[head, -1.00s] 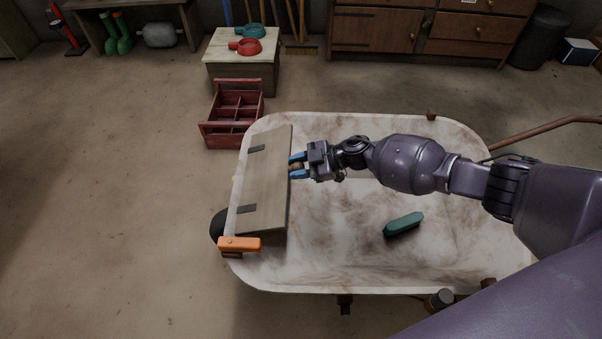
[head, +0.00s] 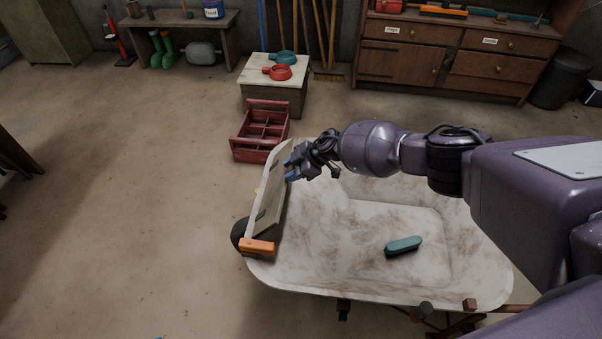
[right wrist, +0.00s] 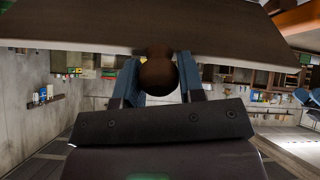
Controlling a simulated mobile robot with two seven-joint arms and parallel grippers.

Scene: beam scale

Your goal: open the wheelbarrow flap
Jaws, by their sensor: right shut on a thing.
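The wheelbarrow (head: 330,270) has a pale, rust-smeared tray. Its wooden flap (head: 270,208) is at the tray's left end and stands steeply tilted, with its hinge side along the left rim. My right gripper (head: 290,169) is at the flap's raised free edge. In the right wrist view its blue fingers (right wrist: 160,82) are shut around a round brown knob (right wrist: 158,74) on the edge of the flap (right wrist: 120,32). My left gripper is not in view.
A green brush (head: 403,246) lies in the tray. A red divided crate (head: 258,150) stands on the floor behind the flap, near a small block table (head: 270,98). The floor left of the wheelbarrow is clear.

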